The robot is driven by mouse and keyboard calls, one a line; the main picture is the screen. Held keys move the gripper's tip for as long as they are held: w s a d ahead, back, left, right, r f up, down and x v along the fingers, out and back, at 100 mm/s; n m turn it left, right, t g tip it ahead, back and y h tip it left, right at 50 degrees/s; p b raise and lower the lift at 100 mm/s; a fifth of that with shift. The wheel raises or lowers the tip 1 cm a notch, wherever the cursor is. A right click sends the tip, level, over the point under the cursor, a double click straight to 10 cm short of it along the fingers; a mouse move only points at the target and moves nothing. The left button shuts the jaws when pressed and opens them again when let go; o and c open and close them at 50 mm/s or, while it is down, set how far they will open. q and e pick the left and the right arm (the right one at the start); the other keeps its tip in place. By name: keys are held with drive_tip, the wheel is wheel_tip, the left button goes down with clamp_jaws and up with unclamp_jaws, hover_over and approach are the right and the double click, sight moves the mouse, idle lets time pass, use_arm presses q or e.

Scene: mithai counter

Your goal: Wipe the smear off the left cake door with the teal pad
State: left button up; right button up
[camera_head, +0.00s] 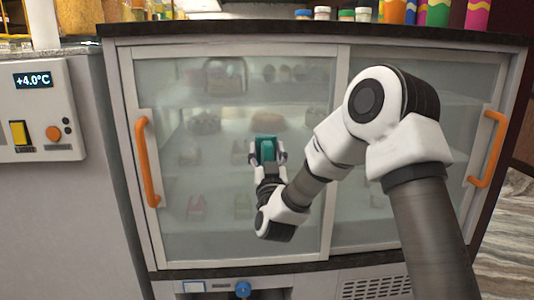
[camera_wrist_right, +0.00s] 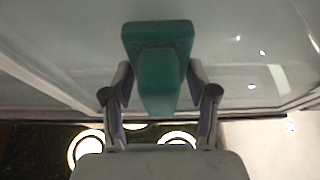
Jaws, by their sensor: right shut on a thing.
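The left cake door (camera_head: 290,215) is a sliding glass pane with an orange handle (camera_head: 146,162) at its left edge. The glass looks hazy; I cannot pick out a distinct smear on it. My right gripper (camera_head: 267,157) is in front of the middle-right of this door, shut on the teal pad (camera_head: 266,148). In the right wrist view the teal pad (camera_wrist_right: 158,50) sits upright between the two fingers, its wide head toward the glass. I cannot tell whether the pad touches the glass. My left gripper is not in view.
The right door (camera_head: 350,225) has an orange handle (camera_head: 488,150) at its right edge. Cakes show dimly behind the glass. A control panel (camera_head: 40,110) stands at the left. Jars (camera_head: 322,13) and bright cups (camera_head: 438,13) stand on top. A blue knob (camera_head: 243,289) is below.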

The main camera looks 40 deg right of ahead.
sight(274, 120)
drive_tip(key=shift+r+p, duration=2.15)
drive_tip(key=shift+r, duration=1)
drive_tip(key=shift+s+d+f, duration=0.15)
drive_tip(key=shift+s+d, duration=0.4)
drive_tip(key=shift+d, duration=0.35)
wheel_tip(274, 120, down, 12)
drive_tip(key=b, duration=0.8)
drive_tip(key=shift+f+b, duration=0.25)
drive_tip(key=shift+b, duration=0.15)
drive_tip(key=s+a, duration=0.3)
drive_tip(key=s, duration=0.2)
drive_tip(key=shift+b, duration=0.45)
drive_tip(key=shift+s+a, duration=0.15)
drive_tip(key=shift+s+a+b, duration=0.15)
drive_tip(key=shift+s+a, duration=0.2)
drive_tip(key=shift+s, duration=0.25)
drive_tip(key=shift+s+a+b, duration=0.15)
drive_tip(key=shift+s+a, duration=0.2)
drive_tip(key=shift+s, duration=0.25)
